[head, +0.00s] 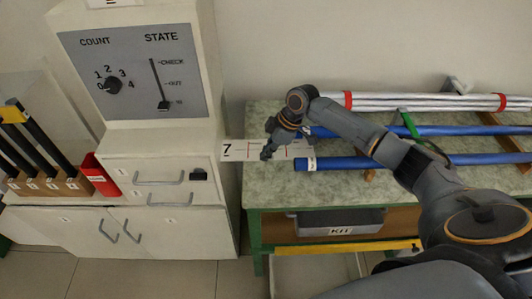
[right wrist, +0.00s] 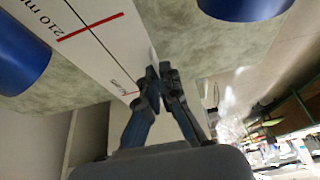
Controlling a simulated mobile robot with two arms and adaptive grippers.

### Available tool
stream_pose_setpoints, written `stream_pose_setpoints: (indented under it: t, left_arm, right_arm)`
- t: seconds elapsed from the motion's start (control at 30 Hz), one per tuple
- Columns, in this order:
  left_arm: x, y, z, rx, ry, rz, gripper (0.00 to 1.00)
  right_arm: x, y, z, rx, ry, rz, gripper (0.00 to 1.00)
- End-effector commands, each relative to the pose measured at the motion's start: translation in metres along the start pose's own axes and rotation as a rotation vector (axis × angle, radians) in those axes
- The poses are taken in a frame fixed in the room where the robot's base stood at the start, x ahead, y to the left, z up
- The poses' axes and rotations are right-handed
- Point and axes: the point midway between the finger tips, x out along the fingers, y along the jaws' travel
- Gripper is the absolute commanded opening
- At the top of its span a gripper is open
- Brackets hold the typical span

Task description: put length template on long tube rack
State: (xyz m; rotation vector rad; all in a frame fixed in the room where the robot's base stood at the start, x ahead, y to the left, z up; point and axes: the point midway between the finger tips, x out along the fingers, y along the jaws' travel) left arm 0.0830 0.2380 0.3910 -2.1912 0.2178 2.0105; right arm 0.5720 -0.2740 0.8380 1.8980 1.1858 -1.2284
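The length template (head: 230,155) is a white strip with a 7 and red marks, at the left end of the green-topped table in the head view. It also shows in the right wrist view (right wrist: 105,52) with a red line and "210 mm". My right gripper (head: 267,152) is over it in the head view. In the right wrist view its fingers (right wrist: 159,72) are closed together at the strip's edge and appear to pinch it. Blue tubes (head: 340,163) lie on wooden rests (head: 370,175); I cannot tell which rest is the long tube rack. My left gripper is out of view.
Silver tubes with red bands (head: 420,103) lie along the table's back. A grey KIT bin (head: 300,224) sits under the tabletop. A white cabinet (head: 160,215) with a COUNT/STATE panel (head: 135,73) stands left. A red holder (head: 100,173) stands beside black rods (head: 40,145).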

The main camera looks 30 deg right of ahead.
Motion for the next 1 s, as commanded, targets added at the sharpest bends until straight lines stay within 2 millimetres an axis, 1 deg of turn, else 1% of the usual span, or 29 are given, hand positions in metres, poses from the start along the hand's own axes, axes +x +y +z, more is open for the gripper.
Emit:
stream_pose_setpoints:
  t: [0.03,0.13,0.17,0.43,0.57,0.67,0.9,1.0]
  left_arm:
    - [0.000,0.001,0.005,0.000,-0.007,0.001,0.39]
    - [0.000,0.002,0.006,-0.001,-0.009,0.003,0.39]
    - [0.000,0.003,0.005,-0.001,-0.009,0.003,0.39]
    - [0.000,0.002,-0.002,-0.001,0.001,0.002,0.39]
    - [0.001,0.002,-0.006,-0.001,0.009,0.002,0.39]
    - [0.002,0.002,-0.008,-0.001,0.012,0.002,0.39]
    - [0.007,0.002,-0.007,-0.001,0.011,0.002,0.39]
    - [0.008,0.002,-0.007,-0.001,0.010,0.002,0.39]
  right_arm:
    - [0.001,0.000,0.000,0.000,0.000,0.000,0.05]
    - [0.001,0.000,0.000,0.000,0.000,0.000,0.25]
    - [0.001,0.000,0.000,0.000,0.000,0.000,0.28]
    - [0.001,0.000,0.000,0.000,0.000,0.000,0.28]
    - [-0.007,0.001,-0.001,-0.001,0.002,0.002,0.28]
    - [-0.022,0.001,0.000,-0.002,0.001,0.004,0.28]
    - [-0.074,0.001,0.000,-0.002,0.001,0.004,0.28]
    - [-0.093,0.001,0.000,-0.001,0.001,0.003,0.28]
